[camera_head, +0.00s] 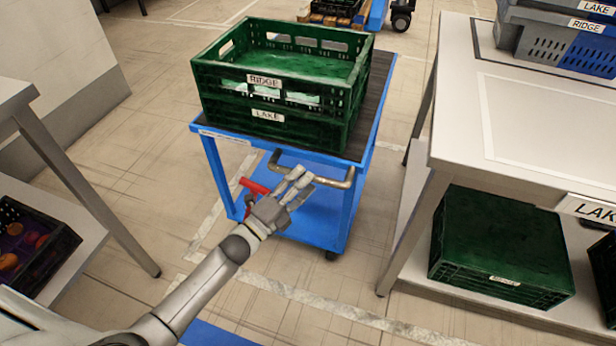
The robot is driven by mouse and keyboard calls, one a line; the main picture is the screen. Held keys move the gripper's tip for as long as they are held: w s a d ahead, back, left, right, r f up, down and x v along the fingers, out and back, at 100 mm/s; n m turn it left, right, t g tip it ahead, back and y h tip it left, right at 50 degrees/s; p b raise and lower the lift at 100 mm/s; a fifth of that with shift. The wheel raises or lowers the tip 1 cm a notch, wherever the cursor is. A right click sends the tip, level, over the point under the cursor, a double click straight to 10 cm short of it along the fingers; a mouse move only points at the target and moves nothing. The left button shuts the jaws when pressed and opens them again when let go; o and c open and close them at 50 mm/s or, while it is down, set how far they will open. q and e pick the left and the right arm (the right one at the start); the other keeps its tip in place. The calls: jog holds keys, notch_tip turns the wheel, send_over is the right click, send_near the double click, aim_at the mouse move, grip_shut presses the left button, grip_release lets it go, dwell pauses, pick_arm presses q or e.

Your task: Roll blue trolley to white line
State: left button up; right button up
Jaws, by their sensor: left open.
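The blue trolley (212,160) stands ahead of me, with two stacked green crates (225,105) on its dark top, labelled RIDGE above LAKE. Its metal handle (335,183) sticks out from the near end. My left gripper (300,182) is open at the handle, its fingers overlapping the bar in the picture. I cannot tell whether they touch it. A red part (252,187) shows beside the gripper. A worn white line (330,313) crosses the floor on the near side of the trolley, and another white line (213,218) runs along its left. My right gripper is out of view.
A pale table (460,140) stands close on the right, with a green crate (505,235) on its lower shelf and grey and blue crates (540,45) on top. A bench (75,215) stands left. Another blue trolley (377,15) is behind. Floor left of the trolley is clear.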

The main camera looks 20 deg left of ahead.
pick_arm(q)
jog(key=shift+x, duration=1.35)
jog(key=shift+c, duration=0.3)
grip_shut()
